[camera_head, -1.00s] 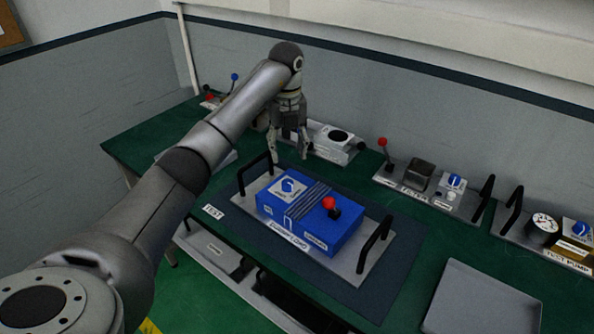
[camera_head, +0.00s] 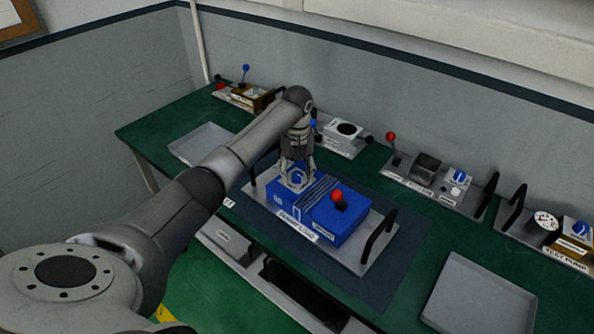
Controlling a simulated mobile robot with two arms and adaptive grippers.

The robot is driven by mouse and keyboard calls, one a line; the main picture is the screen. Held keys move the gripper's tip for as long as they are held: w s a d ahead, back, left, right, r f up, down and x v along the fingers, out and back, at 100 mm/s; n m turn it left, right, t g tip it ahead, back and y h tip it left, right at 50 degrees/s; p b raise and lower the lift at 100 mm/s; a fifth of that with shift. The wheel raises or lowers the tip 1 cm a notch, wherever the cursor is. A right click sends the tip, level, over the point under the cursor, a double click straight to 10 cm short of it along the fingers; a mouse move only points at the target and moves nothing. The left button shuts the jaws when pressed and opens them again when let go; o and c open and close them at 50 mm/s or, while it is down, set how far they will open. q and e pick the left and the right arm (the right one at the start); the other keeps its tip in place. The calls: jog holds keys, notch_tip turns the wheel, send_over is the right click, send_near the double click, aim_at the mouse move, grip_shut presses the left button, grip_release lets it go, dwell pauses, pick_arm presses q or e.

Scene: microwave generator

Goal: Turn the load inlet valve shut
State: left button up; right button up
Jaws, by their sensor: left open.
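The dummy load is a blue box (camera_head: 349,226) on a metal tray with black handles, on the green bench. On its left top is a white plate with the blue valve knob (camera_head: 297,178), now largely hidden by my fingers. My left gripper (camera_head: 298,176) points down over this knob, with its open fingers on either side. I cannot tell whether they touch it. A red ball-topped lever (camera_head: 338,196) stands on the right part of the box. My right gripper is not in view.
An empty grey tray (camera_head: 480,300) lies at the right, and another tray (camera_head: 200,143) at the left. Behind are a white unit (camera_head: 343,140), a panel with a red lever (camera_head: 391,137), and the test pump (camera_head: 570,240) with its gauge. The wall runs behind the bench.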

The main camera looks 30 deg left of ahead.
pick_arm(q)
jog(key=c, duration=1)
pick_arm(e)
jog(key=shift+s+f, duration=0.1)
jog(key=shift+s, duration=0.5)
pick_arm(q)
jog(key=m+b, duration=0.2)
jog(key=m, duration=0.1)
jog(key=shift+w+f, duration=0.1)
jog(key=shift+c, duration=0.3)
jog(key=m+b, duration=0.3)
jog(key=m, duration=0.2)
jog(key=shift+m, duration=0.4)
jog(key=m+b, duration=0.1)
jog(key=m, duration=0.3)
jog(key=shift+m+b, duration=0.3)
jog(key=shift+b, duration=0.05)
jog(key=shift+r+m+b, duration=0.2)
jog(key=shift+m+b, duration=0.4)
jog(key=shift+m, duration=1.7)
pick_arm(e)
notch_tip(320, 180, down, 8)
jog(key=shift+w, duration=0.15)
